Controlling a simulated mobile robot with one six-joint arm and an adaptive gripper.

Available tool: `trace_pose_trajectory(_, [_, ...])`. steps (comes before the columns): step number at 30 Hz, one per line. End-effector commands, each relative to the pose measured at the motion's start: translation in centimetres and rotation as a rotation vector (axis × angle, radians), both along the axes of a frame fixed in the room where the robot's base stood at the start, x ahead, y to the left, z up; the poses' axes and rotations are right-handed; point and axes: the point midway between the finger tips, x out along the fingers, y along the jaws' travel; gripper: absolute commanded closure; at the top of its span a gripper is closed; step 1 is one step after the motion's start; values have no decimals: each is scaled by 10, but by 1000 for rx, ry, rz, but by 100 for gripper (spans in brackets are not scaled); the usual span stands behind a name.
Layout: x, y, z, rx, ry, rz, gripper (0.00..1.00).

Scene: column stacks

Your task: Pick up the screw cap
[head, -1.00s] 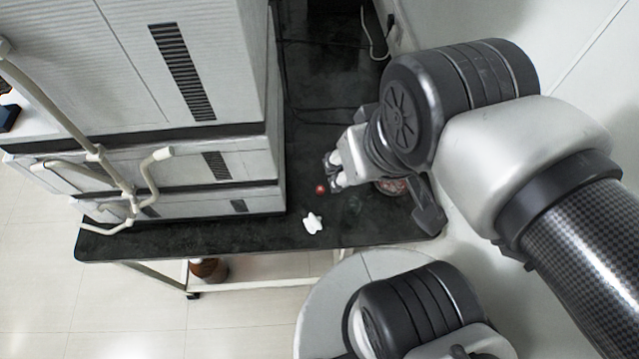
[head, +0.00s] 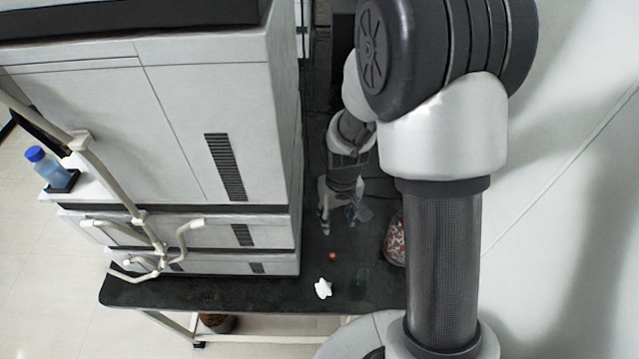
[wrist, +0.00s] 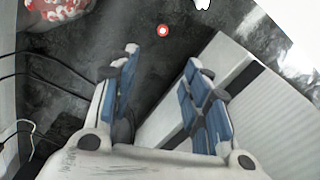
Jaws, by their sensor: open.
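The screw cap looks like a small red round piece (head: 332,256) lying on the dark bench top. In the wrist view the red cap (wrist: 162,31) shows a paler centre and lies beyond the fingertips, roughly in line with the gap between them. My gripper (head: 339,226) is above the bench, farther back than the cap and apart from it. In the wrist view my gripper (wrist: 162,58) has its blue-padded fingers spread, with nothing between them.
A white star-like piece (head: 323,288) lies nearer the front edge. A red-and-white speckled object (head: 396,240) is on the right, partly behind my arm. A faint clear object (head: 362,278) stands near the front. Tall white equipment (head: 250,180) borders the left of the bench.

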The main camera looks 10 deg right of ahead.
Motion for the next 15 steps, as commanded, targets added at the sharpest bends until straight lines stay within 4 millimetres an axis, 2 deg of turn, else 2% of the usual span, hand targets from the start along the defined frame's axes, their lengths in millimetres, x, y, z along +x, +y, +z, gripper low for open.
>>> trace_pose_trajectory(3, [0, -1, -21, 0, 28, 5, 56])
trace_pose_trajectory(10, [-1, -1, -51, 0, 37, 8, 56])
trace_pose_trajectory(15, [-1, -1, -89, 1, 38, 8, 56])
